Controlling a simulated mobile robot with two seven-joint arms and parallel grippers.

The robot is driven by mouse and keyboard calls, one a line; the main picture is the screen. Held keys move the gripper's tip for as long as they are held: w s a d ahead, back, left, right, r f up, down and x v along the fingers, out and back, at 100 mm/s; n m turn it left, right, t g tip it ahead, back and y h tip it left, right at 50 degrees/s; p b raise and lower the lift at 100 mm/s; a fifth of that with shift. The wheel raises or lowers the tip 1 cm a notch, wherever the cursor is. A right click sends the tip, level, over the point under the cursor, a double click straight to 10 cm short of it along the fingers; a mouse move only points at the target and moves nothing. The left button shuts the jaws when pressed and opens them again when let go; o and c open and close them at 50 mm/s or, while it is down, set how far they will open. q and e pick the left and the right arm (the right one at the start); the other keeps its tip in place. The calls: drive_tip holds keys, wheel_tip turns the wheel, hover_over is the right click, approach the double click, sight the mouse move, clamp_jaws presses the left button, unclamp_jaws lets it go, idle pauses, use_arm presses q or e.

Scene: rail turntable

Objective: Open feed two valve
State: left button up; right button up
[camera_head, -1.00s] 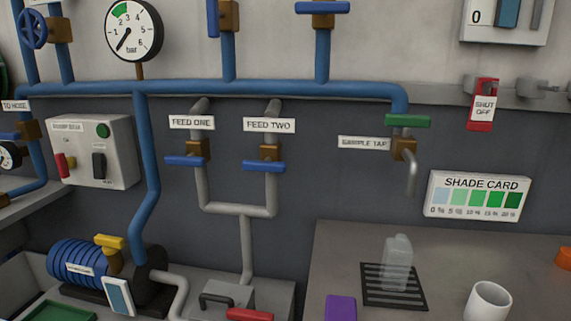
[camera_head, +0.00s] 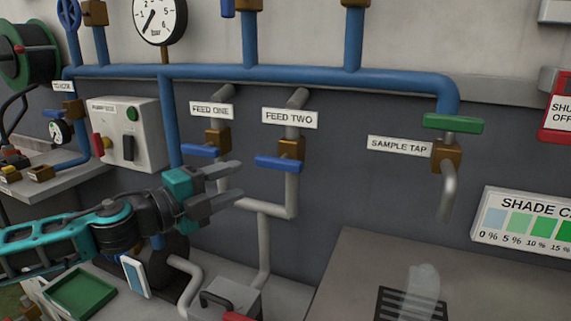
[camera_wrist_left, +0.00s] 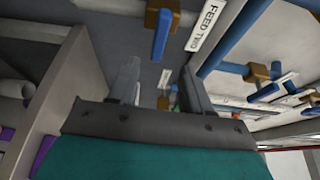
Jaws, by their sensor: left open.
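The feed two valve has a brown body (camera_head: 291,149) and a blue lever (camera_head: 280,163) lying across its grey pipe, under the FEED TWO label (camera_head: 290,118). My left gripper (camera_head: 238,182) is open and empty. It is left of and a little below the feed two lever in the head view, apart from it. In the left wrist view the two fingers (camera_wrist_left: 158,75) stand apart, with the blue lever (camera_wrist_left: 161,36) and the FEED TWO label (camera_wrist_left: 207,27) beyond them near the top. My right gripper is not in view.
The feed one valve's blue lever (camera_head: 201,150) is just above and left of my gripper. Grey feed pipes (camera_head: 264,240) join below. The sample tap (camera_head: 447,156) has a green lever (camera_head: 453,123).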

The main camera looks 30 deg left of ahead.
sight(274, 165)
use_arm(q)
drive_tip(key=shift+r+p+x, duration=0.2)
drive_tip(key=shift+p+x, duration=1.1)
drive_tip(key=shift+x, duration=2.45)
drive_tip(key=p+x, duration=0.1)
drive_tip(key=x, duration=0.2)
drive_tip(key=shift+w+f, duration=0.15)
drive_tip(key=shift+w, duration=0.2)
drive_tip(key=shift+w+d+f+p, duration=0.1)
drive_tip(key=shift+w+d+p, duration=0.25)
drive_tip(key=shift+w, duration=0.25)
clamp_jaws()
